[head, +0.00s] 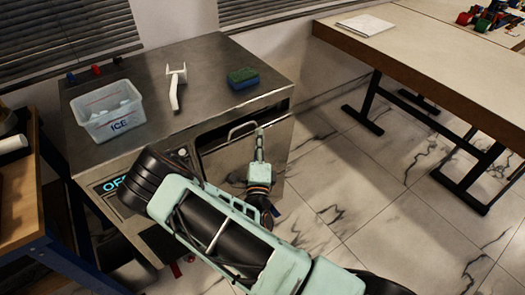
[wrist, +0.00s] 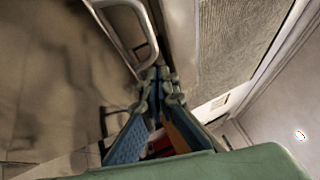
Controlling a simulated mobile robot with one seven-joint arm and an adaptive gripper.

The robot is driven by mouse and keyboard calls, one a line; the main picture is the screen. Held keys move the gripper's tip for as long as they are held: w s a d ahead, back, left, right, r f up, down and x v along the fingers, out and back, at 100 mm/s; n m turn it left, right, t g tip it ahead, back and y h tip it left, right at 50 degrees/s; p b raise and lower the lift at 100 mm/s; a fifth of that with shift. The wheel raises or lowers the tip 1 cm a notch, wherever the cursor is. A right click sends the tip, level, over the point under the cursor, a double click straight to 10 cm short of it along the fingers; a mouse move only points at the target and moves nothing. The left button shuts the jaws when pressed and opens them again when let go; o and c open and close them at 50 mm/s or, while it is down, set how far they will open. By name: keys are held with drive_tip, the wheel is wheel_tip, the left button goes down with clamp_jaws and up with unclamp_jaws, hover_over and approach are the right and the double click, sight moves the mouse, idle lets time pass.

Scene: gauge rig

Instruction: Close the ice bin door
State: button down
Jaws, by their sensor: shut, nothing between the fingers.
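The ice bin door (head: 228,160) is a steel panel on the front of a steel cabinet, with a bar handle (head: 243,129) near its top. A dark gap shows along the door's upper edge, so it looks partly open; how far is hard to tell. My gripper (head: 260,132) has its fingers together and empty, at the right end of the handle. In the wrist view, the shut fingertips (wrist: 160,78) are just below the bent end of the handle (wrist: 130,35). I cannot tell whether they touch it or the door. My arm hides part of the cabinet front.
A table (head: 430,60) stands at right; a wooden bench (head: 25,200) is at left. The tiled floor between cabinet and table is clear.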

drive_tip(key=shift+w+a+r, duration=0.3)
drive_tip(key=shift+w+a, duration=0.4)
drive_tip(key=shift+a, duration=0.05)
